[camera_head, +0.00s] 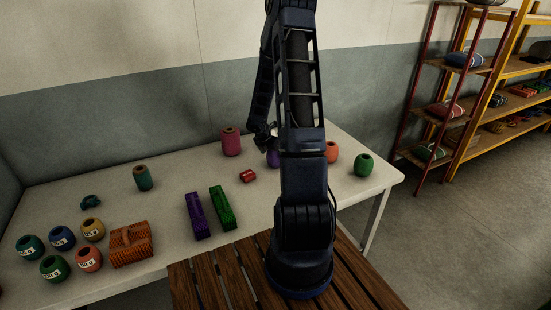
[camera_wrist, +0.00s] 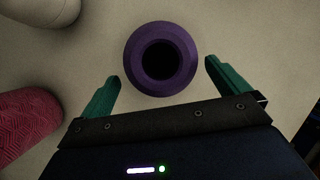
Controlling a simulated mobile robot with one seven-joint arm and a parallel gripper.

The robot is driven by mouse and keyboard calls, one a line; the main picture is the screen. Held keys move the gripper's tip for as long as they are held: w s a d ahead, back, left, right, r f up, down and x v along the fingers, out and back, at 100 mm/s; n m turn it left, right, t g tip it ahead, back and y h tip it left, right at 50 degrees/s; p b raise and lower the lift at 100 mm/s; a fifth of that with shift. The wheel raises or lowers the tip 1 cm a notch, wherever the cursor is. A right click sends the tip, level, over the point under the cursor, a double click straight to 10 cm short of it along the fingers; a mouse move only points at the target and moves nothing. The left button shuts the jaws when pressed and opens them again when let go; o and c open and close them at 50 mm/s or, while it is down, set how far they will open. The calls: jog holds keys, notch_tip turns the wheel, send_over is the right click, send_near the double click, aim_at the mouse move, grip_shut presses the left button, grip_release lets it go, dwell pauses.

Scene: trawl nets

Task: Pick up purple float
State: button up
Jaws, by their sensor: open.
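The purple float (camera_wrist: 185,60) is a rounded purple body with a dark round hole in its top. It stands on the pale table and is seen from above in the wrist view. In the head view only a part of the purple float (camera_head: 273,159) shows, as my arm hides the rest. My gripper (camera_wrist: 163,83) is open and empty, with its two green fingers apart. The float lies between and just beyond the fingertips in the wrist view, and I cannot tell the height gap. My gripper is mostly hidden in the head view.
A pink spool (camera_head: 231,142) stands left of the float; an orange-red float (camera_head: 332,152) and a green float (camera_head: 364,165) stand to its right. A small red item (camera_head: 247,176) lies nearby. Green (camera_head: 222,208) and purple (camera_head: 197,216) crates, an orange basket (camera_head: 131,244) and several labelled floats are farther left.

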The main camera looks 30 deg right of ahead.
jog(key=shift+x, duration=2)
jog(key=shift+d, duration=0.1)
jog(key=shift+r, duration=0.1)
jog(key=c, duration=1)
jog(key=shift+r, duration=0.1)
